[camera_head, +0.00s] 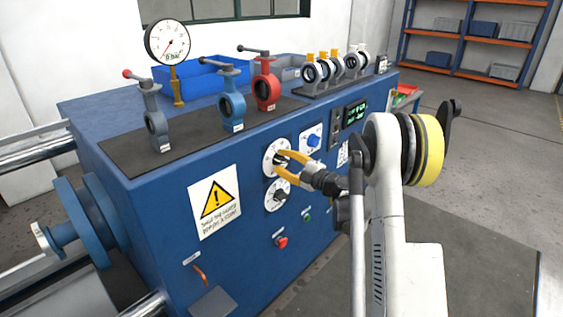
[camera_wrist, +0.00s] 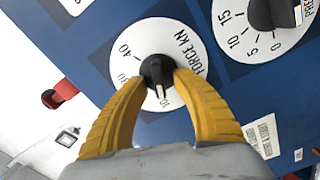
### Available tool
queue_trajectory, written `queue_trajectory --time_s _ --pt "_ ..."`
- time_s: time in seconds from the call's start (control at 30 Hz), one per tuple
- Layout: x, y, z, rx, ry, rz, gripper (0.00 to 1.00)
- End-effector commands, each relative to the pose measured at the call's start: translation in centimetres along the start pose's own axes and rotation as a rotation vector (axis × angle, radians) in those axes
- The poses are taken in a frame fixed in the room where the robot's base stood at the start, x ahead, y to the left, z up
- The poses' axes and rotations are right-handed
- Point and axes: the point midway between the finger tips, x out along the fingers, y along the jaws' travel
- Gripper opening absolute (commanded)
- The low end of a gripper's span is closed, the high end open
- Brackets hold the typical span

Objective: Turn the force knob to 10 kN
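The force knob is a black knob (camera_wrist: 156,70) on a white round dial marked FORCE KN (camera_wrist: 143,35). It is at the middle of the wrist view. A white mark on the knob points down in that view, toward a partly hidden number that looks like 10. The dial also shows on the blue panel in the head view (camera_head: 269,155), partly covered by my fingers. My gripper (camera_wrist: 161,77) has its two yellow fingertips on either side of the knob, and they appear to touch it. The left finger hides part of the scale.
A second black knob on a white pressure dial (camera_head: 277,196) sits just below. A blue knob (camera_head: 313,140), a lit green display (camera_head: 355,112) and a red button (camera_head: 281,241) share the blue machine's front (camera_head: 160,220). Valves and a gauge (camera_head: 168,42) stand on top.

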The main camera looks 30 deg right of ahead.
Motion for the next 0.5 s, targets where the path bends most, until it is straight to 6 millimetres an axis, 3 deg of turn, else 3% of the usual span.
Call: queue_trajectory --time_s 0.23,0.5 --pt "-1.4 0.0 0.1 0.0 -0.002 0.001 0.33" --pt "-7.2 0.1 0.1 0.0 -0.004 0.001 0.33"
